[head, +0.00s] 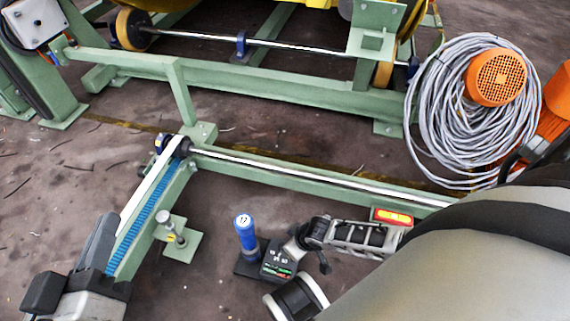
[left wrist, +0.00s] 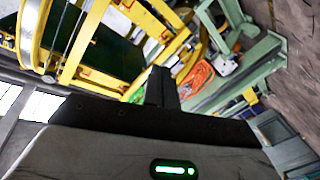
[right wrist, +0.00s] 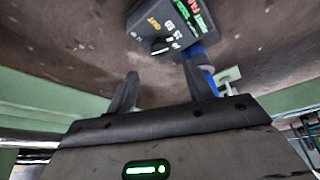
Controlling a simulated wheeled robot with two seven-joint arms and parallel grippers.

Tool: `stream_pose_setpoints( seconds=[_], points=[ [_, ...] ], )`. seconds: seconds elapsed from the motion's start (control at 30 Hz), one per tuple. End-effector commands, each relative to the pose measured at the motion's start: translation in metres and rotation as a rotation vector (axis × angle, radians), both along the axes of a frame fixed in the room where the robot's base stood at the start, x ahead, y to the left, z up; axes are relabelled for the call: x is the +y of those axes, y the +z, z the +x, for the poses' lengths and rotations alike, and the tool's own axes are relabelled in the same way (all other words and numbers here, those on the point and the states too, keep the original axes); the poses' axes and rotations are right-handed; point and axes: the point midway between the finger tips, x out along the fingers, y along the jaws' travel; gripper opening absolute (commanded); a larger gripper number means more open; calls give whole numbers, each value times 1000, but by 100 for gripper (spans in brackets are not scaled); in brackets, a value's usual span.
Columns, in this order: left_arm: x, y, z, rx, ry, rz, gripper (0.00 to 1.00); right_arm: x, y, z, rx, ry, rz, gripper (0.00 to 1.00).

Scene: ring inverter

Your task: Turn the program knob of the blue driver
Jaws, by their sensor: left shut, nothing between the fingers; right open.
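The blue driver (head: 245,235) stands upright with a white cap marked 17; its blue side also shows in the right wrist view (right wrist: 199,78). Beside it on the floor is a black control box (head: 277,262) with printed numbers and red and green lettering. In the right wrist view, the program knob (right wrist: 160,47) is a small knob on the box's face. My right gripper (right wrist: 160,75) is open and empty, its fingers pointing toward the box, apart from the knob. My left gripper (head: 104,232) is shut and empty at the left, over the blue-toothed rail; its fingers show in the left wrist view (left wrist: 160,85).
A green frame with a shiny shaft (head: 310,177) runs behind the driver. A metal post (head: 172,232) on a green plate stands to its left. A grey cable coil (head: 430,110) hangs at the right.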

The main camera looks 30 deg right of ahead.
Motion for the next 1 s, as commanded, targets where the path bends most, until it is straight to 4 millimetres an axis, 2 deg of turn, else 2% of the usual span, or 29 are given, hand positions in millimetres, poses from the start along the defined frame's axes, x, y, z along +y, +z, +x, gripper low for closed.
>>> stream_pose_setpoints(
  seconds=[0.03,0.23,0.5,0.7,0.97,1.0],
  points=[
    [1,1,5,-60,4,3,0,1,-15,4,-2,0,0,52],
    [8,42,21,-424,53,102,0,4,-42,15,-2,1,0,52],
    [8,89,13,-846,94,193,0,7,-69,28,-2,1,0,52],
    [6,103,4,-977,102,217,0,7,-76,30,-1,0,0,52],
    [6,106,3,-992,103,219,0,7,-75,31,-1,1,0,52],
    [6,106,3,-992,103,219,0,7,-75,31,-1,1,0,49]
  ],
)
